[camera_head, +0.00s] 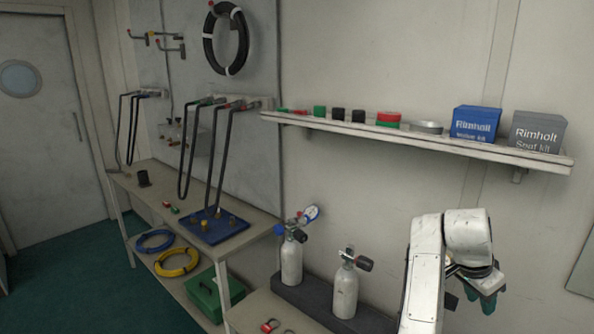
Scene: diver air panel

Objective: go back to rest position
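My arm (425,275) rises at the lower right and bends over at the top, with its white end link hanging down. My gripper (482,296) is below that link, with dark teal parts pointing down. It is partly hidden by the arm, and I cannot tell whether it is open or shut. No held object can be made out. The gripper is in front of the bare wall, right of the two grey cylinders and below the shelf.
A wall shelf (545,160) holds a blue box (476,123), a grey box (538,131) and small parts. Grey cylinders (291,262) (345,290) stand left of my arm. A bench (255,222) carries a blue tray (212,228); hoses hang above. Green floor (75,285) is open at left.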

